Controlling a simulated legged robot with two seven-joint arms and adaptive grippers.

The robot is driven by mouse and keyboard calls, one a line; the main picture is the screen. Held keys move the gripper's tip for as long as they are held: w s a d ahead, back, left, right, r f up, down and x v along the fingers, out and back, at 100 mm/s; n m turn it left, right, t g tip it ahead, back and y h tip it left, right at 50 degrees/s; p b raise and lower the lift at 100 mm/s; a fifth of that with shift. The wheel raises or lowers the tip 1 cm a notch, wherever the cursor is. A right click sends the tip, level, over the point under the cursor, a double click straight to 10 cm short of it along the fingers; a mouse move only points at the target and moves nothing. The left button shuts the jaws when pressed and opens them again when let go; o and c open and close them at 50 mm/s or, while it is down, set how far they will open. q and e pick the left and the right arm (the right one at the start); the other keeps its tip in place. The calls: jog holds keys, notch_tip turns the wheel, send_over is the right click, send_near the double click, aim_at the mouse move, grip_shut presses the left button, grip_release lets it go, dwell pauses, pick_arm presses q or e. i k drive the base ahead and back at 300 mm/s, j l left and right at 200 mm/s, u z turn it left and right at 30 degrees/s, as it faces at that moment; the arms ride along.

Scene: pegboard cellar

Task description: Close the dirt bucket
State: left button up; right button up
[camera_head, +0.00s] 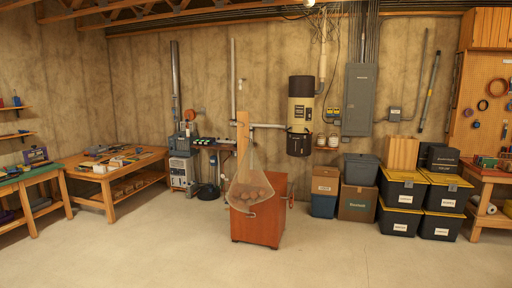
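A cream and black cylindrical vacuum unit (301,104) hangs on the far concrete wall, right of the middle of the view. The black bucket-like part (299,146) at its lower end appears to be the dirt bucket. It hangs under the cream body. At this distance I cannot tell whether it is latched or how wide any gap is. Neither of my grippers is in view.
An orange-brown wooden cabinet (262,222) with a net bag (250,185) in front stands between me and the wall unit. Boxes (357,203) and yellow-lidded bins (401,222) stand right of it. A workbench (110,177) is at left. The near floor (150,255) is clear.

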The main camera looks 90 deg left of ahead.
aim_at(299, 145)
jog(key=u, duration=2.7)
jog(key=i+z, duration=0.25)
jog(key=i, duration=5.7)
